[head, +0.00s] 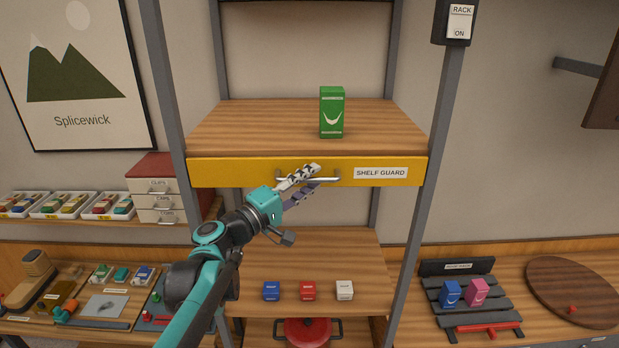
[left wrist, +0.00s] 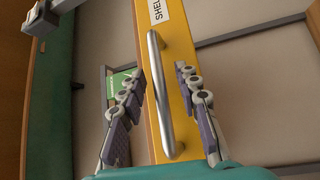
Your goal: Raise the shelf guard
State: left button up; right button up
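The shelf guard (head: 240,172) is a yellow bar labelled "SHELF GUARD" across the front edge of the upper wooden shelf. It has a silver bar handle (head: 330,179) near its middle. My left gripper (head: 306,182) is at the handle in the head view. In the left wrist view the guard (left wrist: 180,70) runs between the two fingers, and the handle (left wrist: 158,90) lies between the open fingers (left wrist: 160,88). The fingers stand apart on either side, and I see no clear contact. My right gripper is not in view.
A green box (head: 332,112) stands on the upper shelf behind the guard. Blue, red and white small boxes (head: 308,291) stand on the lower shelf, with a red pot (head: 308,330) below. Grey posts (head: 432,130) flank the rack; a switch marked "RACK ON" (head: 457,22) is on the right post.

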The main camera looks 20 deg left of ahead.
pick_arm(q)
jog(key=shift+w+d, duration=0.15)
jog(key=shift+w, duration=0.05)
grip_shut()
notch_tip(320, 180, up, 8)
jog(key=p, duration=0.5)
jog(key=shift+r, duration=0.3)
jog(key=shift+c, duration=1.4)
grip_release()
jog(key=shift+r, duration=0.1)
jog(key=shift+o, duration=1.4)
